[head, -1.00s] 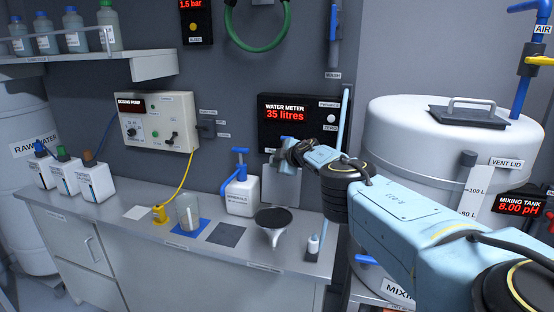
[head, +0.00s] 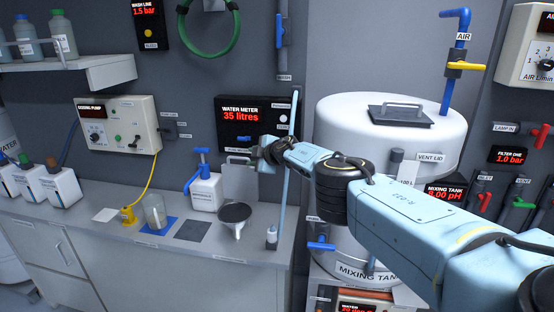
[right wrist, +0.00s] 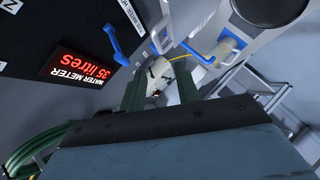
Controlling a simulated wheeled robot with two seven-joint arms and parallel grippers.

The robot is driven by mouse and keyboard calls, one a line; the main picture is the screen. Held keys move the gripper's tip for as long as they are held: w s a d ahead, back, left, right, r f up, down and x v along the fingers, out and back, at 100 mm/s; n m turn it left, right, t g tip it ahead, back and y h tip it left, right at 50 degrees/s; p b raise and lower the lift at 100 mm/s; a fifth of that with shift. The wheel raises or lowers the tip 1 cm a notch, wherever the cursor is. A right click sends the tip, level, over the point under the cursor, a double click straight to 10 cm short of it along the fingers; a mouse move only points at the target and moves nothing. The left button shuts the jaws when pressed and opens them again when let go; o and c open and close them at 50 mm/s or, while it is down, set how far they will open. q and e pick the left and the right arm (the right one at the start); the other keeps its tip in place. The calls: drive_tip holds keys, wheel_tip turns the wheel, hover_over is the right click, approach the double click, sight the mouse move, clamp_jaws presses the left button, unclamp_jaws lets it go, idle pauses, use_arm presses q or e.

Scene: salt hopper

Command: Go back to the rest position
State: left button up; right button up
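My right gripper (head: 262,154) is at the end of my outstretched right arm, in front of the wall just below the water meter. In the right wrist view its two dark green fingers (right wrist: 160,88) stand apart. Nothing shows gripped between them; a white object with a yellow cable shows beyond. My left gripper is in neither current view.
The bench (head: 150,243) below holds a funnel (head: 235,218), a white jug with blue pump (head: 206,194) and a beaker (head: 155,212). The water meter (head: 240,128) is on the wall behind. The mixing tank (head: 350,140) stands beside my right arm.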

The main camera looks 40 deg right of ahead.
drive_tip(key=shift+s+a+r, duration=0.15)
drive_tip(key=shift+a+r, duration=0.05)
drive_tip(key=shift+d, duration=0.15)
idle(0.3)
